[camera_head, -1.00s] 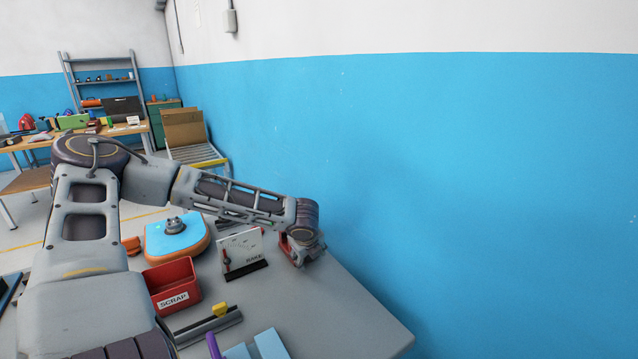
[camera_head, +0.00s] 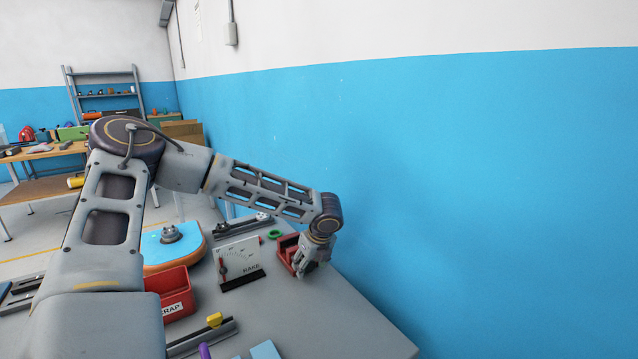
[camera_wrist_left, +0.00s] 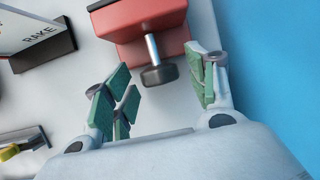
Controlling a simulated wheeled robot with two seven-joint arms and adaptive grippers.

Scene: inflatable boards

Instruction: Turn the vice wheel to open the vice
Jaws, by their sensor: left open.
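The red vice (camera_head: 286,252) sits near the far right edge of the grey table, partly hidden by my left gripper (camera_head: 308,268). In the left wrist view the vice (camera_wrist_left: 150,14) is at the top, with a metal screw and a dark round wheel (camera_wrist_left: 158,75) on its near side. My left gripper (camera_wrist_left: 160,78) is open. Its green-padded fingers are spread left and right of the wheel in that view, with visible gaps; I cannot tell whether they are level with it in depth. My right gripper is out of view.
A white RAKE gauge board (camera_head: 238,262) stands left of the vice. A red SCRAP bin (camera_head: 172,290), a blue-and-orange board (camera_head: 172,250) and a rail with a yellow slider (camera_head: 205,333) lie farther left. The blue wall (camera_head: 480,180) is close on the right.

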